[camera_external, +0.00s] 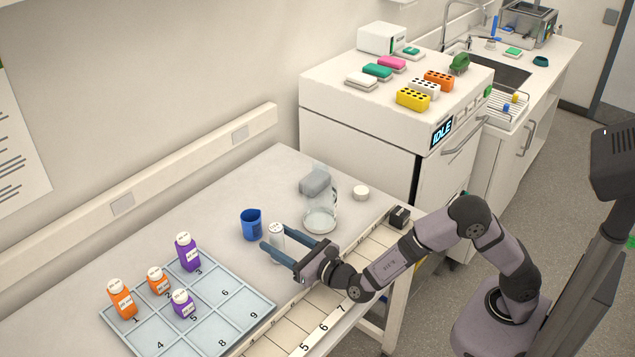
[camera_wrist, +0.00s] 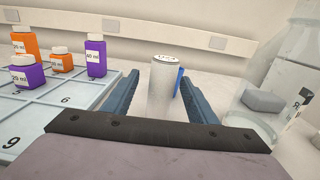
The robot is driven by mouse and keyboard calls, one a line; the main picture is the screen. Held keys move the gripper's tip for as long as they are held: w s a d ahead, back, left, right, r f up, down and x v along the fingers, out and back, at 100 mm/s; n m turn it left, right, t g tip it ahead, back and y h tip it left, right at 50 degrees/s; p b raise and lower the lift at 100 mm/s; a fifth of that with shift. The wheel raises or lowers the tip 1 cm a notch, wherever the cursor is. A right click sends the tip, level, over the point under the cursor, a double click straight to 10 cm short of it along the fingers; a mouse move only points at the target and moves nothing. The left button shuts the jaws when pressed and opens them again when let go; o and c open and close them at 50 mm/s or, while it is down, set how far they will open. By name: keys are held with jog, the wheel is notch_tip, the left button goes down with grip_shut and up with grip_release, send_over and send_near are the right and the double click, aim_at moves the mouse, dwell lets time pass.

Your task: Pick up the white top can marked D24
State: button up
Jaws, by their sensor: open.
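A white-topped can (camera_external: 277,240) stands upright on the bench, and it also shows in the wrist view (camera_wrist: 161,88). Dark marks are on its top, too small to read for certain. My gripper (camera_external: 275,250) is open, with one blue-grey finger on each side of the can. In the wrist view the can stands between the two fingers (camera_wrist: 152,92), with a gap visible on both sides. The can's lower part is hidden by my gripper.
A blue cup (camera_external: 251,224) stands just behind the can. A glass flask (camera_external: 320,212) stands to its right, close to my right finger in the wrist view. A numbered tray (camera_external: 258,309) with orange and purple bottles lies left. A white round lid (camera_external: 361,193) is farther right.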

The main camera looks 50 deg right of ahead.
jog(key=shift+w+d+f+p, duration=0.1)
jog(key=shift+w+p, duration=0.85)
jog(key=shift+w, duration=1.85)
jog(key=c, duration=1.3)
jog(key=shift+o, duration=0.2)
notch_tip(320, 180, up, 10)
jog(key=b, duration=0.1)
